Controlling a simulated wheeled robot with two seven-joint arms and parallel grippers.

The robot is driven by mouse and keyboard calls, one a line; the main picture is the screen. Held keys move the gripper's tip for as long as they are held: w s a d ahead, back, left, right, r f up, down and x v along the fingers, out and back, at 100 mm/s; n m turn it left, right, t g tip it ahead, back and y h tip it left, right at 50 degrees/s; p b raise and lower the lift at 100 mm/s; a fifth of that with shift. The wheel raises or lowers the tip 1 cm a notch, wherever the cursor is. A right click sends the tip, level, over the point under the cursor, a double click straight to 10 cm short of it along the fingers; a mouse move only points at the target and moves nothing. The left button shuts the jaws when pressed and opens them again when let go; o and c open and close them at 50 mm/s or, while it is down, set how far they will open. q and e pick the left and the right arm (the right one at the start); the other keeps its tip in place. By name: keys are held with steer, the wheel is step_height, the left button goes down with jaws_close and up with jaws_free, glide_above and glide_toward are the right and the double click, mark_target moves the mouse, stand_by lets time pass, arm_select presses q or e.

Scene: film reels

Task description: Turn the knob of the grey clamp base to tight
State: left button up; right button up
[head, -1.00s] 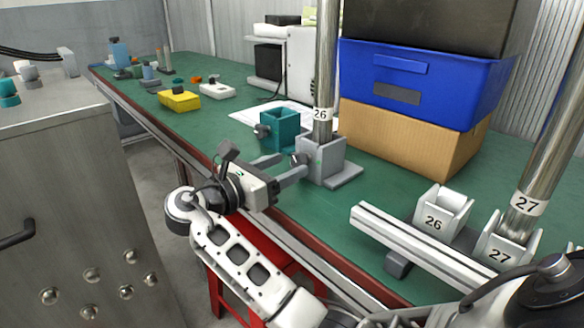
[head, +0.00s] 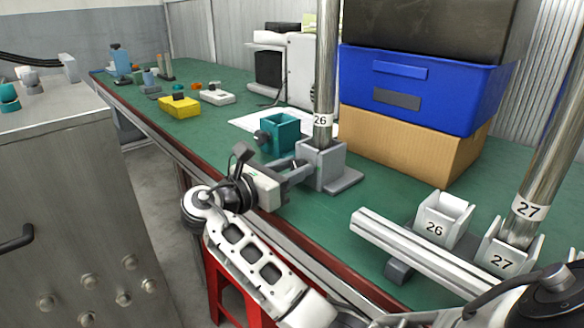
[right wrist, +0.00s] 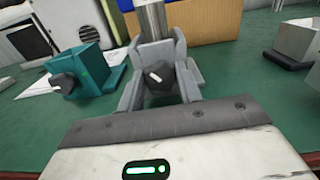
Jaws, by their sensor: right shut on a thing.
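The grey clamp base (head: 332,172) stands on the green bench, with a metal pole labelled 26 (head: 325,70) upright in it. In the right wrist view the base (right wrist: 155,52) is straight ahead. Its dark knob (right wrist: 160,76) with a white mark faces my wrist, between the two grey fingers. My right gripper (head: 302,168) is shut on the knob, at the near left side of the base. In the head view the fingers mostly hide the knob. My left gripper is not in view.
A teal clamp base (head: 283,133) with its own knob stands just behind and left. A cardboard box (head: 410,145) and blue crate (head: 425,88) are behind right. White holders 26 (head: 437,228) and 27 (head: 497,262) are at front right, the latter holding a pole.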

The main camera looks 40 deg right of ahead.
steer(key=shift+r, duration=0.15)
steer(key=m+p, duration=0.2)
steer(key=shift+p, duration=0.4)
steer(key=shift+s+m+p, duration=0.1)
steer(key=shift+m+p, duration=0.5)
steer(key=shift+m, duration=0.5)
steer(key=shift+m+p, duration=0.5)
steer(key=shift+m, duration=0.2)
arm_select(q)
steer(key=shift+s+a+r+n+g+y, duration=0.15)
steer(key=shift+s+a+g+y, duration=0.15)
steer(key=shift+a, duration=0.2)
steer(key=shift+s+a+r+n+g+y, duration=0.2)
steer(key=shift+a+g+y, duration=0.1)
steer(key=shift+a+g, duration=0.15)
arm_select(e)
steer(key=shift+f+m, duration=0.2)
steer(key=shift+m, duration=0.4)
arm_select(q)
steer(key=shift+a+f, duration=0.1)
